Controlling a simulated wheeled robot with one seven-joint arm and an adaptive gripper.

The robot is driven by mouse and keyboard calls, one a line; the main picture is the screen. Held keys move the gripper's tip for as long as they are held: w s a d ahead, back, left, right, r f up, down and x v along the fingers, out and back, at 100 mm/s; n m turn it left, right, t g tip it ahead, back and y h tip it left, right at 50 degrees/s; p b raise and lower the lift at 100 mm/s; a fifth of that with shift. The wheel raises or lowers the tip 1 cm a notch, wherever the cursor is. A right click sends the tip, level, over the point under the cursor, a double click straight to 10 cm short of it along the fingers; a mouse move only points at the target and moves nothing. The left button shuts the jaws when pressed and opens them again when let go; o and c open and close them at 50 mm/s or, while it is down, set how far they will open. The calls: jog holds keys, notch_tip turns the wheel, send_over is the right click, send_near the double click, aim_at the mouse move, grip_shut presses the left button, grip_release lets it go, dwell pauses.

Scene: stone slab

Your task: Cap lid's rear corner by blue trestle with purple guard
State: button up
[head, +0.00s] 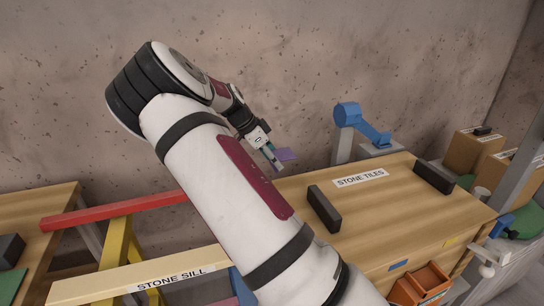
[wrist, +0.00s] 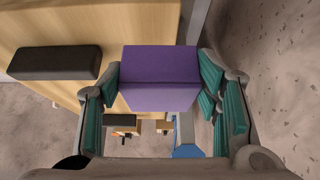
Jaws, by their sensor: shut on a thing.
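My gripper (head: 274,158) is shut on a purple guard (head: 288,155), held in the air behind the left rear part of the wooden crate's lid (head: 390,215). In the wrist view the purple guard (wrist: 160,78) sits between the two green-padded fingers (wrist: 158,100), an angled piece with two faces. It overlaps the lid (wrist: 100,28) in that view; I cannot tell whether it touches. The lid is marked STONE TILES. A blue part (head: 241,287), perhaps of the blue trestle, shows low beside my arm, which hides much of the lid's left side.
Black blocks lie on the lid, one at left (head: 323,208) and one at right (head: 433,177). A blue jointed device (head: 352,118) stands behind the crate. A STONE SILL beam (head: 140,280) and a red beam (head: 115,210) lie left. An orange bin (head: 422,285) is in front.

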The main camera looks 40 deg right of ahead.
jog(key=shift+f, duration=0.1)
jog(key=shift+f+b, duration=1.1)
jog(key=shift+f, duration=1.35)
jog(key=shift+f+b, duration=0.8)
jog(key=shift+f, duration=0.8)
jog(key=o, duration=1.1)
jog(key=v, duration=1.2)
